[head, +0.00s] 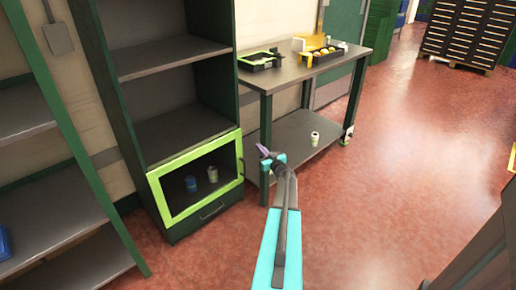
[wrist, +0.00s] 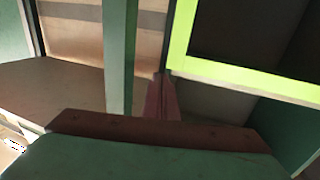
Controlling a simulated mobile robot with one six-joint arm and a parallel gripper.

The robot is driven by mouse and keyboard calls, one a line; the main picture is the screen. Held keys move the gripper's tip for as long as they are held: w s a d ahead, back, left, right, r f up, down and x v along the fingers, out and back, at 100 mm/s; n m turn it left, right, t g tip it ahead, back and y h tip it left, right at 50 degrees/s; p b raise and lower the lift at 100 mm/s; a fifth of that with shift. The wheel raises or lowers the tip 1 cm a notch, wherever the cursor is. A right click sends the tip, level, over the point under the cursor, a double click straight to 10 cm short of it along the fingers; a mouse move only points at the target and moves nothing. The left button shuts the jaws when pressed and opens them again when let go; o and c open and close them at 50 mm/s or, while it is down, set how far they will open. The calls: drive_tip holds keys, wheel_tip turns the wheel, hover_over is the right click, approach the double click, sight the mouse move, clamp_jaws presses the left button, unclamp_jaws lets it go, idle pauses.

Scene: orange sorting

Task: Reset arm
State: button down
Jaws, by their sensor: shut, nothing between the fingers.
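My arm (head: 278,235) reaches forward from the bottom middle of the head view. My gripper (head: 263,150) is at its far end, in front of the table's left front leg and right of the green-framed cabinet. In the wrist view my gripper (wrist: 161,85) shows as two reddish fingers pressed together, with nothing between them. It touches nothing that I can make out.
A cabinet with a lime-framed glass door (head: 165,208) stands left, two small cans behind the glass. Red floor (head: 410,160) is clear at right.

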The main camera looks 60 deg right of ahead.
idle(0.4)
